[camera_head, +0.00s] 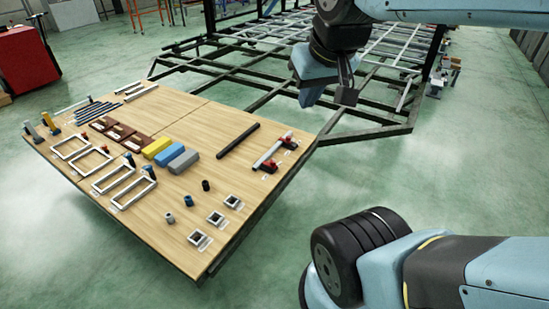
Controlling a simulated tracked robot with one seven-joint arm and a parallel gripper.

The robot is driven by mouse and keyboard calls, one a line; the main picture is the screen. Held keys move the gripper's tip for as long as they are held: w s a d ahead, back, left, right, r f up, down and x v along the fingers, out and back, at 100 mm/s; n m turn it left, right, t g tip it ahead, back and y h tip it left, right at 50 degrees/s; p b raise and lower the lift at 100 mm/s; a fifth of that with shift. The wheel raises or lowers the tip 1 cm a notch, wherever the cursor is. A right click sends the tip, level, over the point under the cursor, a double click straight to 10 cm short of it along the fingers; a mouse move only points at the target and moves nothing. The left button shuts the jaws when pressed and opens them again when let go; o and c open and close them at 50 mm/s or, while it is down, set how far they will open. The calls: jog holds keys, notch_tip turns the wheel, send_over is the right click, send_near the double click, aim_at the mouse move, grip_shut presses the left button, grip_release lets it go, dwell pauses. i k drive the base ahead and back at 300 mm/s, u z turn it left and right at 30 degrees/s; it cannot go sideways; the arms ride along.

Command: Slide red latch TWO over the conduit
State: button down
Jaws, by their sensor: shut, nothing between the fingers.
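Two small red latches sit on the right part of the wooden board, one farther back (289,143) and one nearer (269,166). Their labels are too small to read, so I cannot tell which is TWO. A light grey bar (266,153), likely the conduit, lies slantwise along their left side. I cannot tell whether either latch overlaps it. My gripper (346,92) is shut and empty. It points down in the upper middle, apart from the latches and to their upper right in the picture.
The wooden board (215,160) also holds a black bar (238,139), yellow (157,147) and blue blocks (176,157), white frames and small pegs. The open metal trailer chassis (270,95) lies behind it. A red cabinet (24,58) stands far left. Green floor is clear in front.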

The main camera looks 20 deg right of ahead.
aim_at(272, 163)
jog(key=u, duration=0.1)
jog(key=i, duration=1)
jog(key=z, duration=0.1)
